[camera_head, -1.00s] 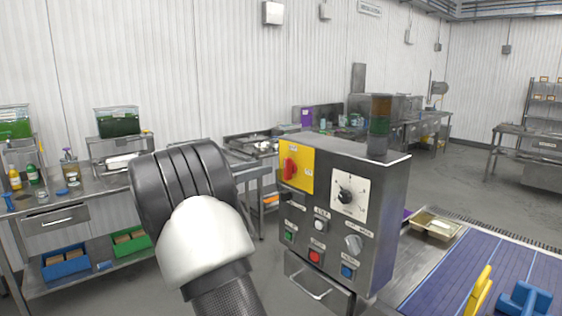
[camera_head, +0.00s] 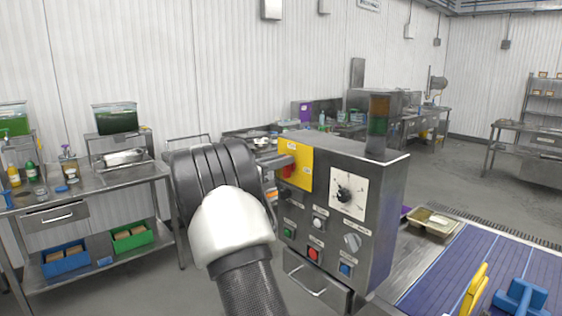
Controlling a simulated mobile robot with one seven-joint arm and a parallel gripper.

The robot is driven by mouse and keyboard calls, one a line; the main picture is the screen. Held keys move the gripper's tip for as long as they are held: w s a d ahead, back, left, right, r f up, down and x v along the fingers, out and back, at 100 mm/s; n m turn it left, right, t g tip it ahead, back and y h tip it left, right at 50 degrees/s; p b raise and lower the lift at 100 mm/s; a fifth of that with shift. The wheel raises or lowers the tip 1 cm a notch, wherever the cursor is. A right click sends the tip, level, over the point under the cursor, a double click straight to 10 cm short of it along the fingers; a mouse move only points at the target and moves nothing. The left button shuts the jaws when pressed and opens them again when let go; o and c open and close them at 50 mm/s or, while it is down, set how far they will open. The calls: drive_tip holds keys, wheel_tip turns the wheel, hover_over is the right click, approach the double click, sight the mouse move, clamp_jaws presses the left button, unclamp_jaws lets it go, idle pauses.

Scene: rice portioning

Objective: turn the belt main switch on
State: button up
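The grey control box (camera_head: 385,215) stands right of the middle. A red rotary switch (camera_head: 289,172) sits on its yellow plate (camera_head: 306,168) at the upper left of the front. My arm, with a black ribbed joint and white link, fills the lower middle. The grey end of my gripper (camera_head: 284,161) shows past the arm, at the left edge of the yellow plate. It covers part of the red switch and looks close to or touching it. The rest of my gripper is hidden behind my arm. Its opening and the switch's exact position cannot be made out.
The box also has a white dial (camera_head: 347,194), several buttons and a stack light (camera_head: 378,122) on top. A blue belt (camera_head: 470,265) with yellow and blue items lies at the right. A steel bench (camera_head: 100,185) with bins stands at the left.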

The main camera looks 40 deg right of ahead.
clamp_jaws()
drive_tip(key=shift+f+b, duration=0.1)
drive_tip(key=shift+b, duration=0.2)
drive_tip(key=m+b, duration=0.3)
drive_tip(key=b, duration=0.1)
drive_tip(key=s+f+m+b, duration=0.1)
drive_tip(key=m+b, duration=0.2)
drive_tip(key=b, duration=0.1)
drive_tip(key=s+m+b, duration=0.1)
drive_tip(key=m+b, duration=0.2)
drive_tip(key=b, duration=0.1)
drive_tip(key=shift+f+m, duration=0.25)
drive_tip(key=shift+m, duration=0.15)
drive_tip(key=m+b, duration=0.1)
drive_tip(key=b, duration=0.1)
drive_tip(key=m+b, duration=0.3)
drive_tip(key=shift+s+d+f+b, duration=0.1)
drive_tip(key=shift+s+f+b, duration=0.15)
drive_tip(key=shift+f+b, duration=0.15)
drive_tip(key=m+b, duration=0.3)
drive_tip(key=m, duration=0.1)
drive_tip(key=shift+f+b, duration=0.2)
drive_tip(key=shift+b, duration=0.1)
